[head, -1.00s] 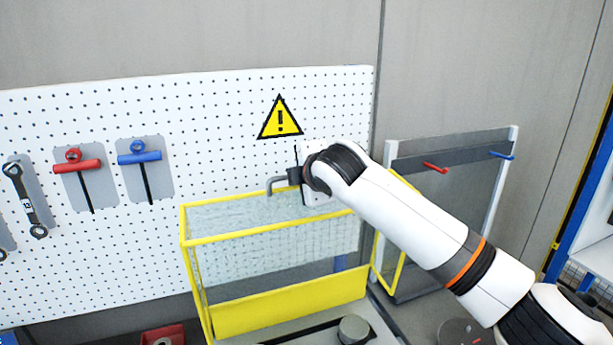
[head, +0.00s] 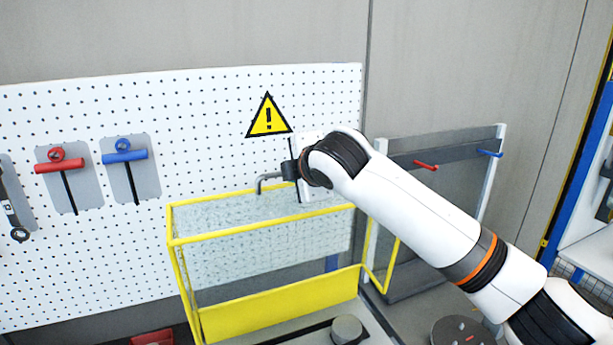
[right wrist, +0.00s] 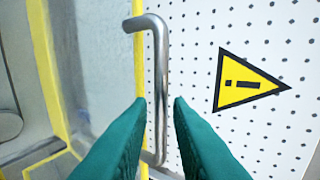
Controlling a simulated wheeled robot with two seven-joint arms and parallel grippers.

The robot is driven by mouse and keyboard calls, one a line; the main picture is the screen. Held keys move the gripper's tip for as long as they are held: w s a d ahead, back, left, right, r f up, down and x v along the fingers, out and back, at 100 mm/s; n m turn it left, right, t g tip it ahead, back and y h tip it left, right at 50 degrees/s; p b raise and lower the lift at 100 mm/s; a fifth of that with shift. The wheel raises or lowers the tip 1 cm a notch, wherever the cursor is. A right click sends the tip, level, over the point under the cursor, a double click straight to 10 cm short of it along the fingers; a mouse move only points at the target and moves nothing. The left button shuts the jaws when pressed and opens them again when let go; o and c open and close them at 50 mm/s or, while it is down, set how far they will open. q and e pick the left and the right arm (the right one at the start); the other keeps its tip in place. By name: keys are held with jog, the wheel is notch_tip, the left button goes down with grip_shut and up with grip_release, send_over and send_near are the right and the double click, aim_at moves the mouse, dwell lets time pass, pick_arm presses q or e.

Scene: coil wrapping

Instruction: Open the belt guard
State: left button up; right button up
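The belt guard (head: 265,229) is a yellow-framed box with clear panels in the middle of the head view. A bent grey metal handle (head: 268,179) stands at its top edge; it also shows upright in the right wrist view (right wrist: 158,85). My right gripper (head: 289,171) is at this handle, its arm coming from the right. In the right wrist view its teal fingers (right wrist: 160,103) stand either side of the bar, with narrow gaps at the tips. The gripper's far side is hidden in the head view. My left gripper is not in view.
A white pegboard (head: 215,120) with a yellow warning sign (head: 269,117) and hung tools stands close behind the guard. A grey panel with red and blue pegs (head: 443,160) is at right. A grey round part (head: 347,329) sits below the guard.

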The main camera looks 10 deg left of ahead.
jog(key=b+v, duration=0.2)
jog(key=v, duration=0.4)
jog(key=shift+s+d+r, duration=0.1)
jog(key=shift+s+d, duration=0.2)
jog(key=shift+d, duration=0.05)
jog(key=shift+s+d+r+b, duration=0.3)
jog(key=shift+s+r+b, duration=0.1)
jog(key=shift+s, duration=0.1)
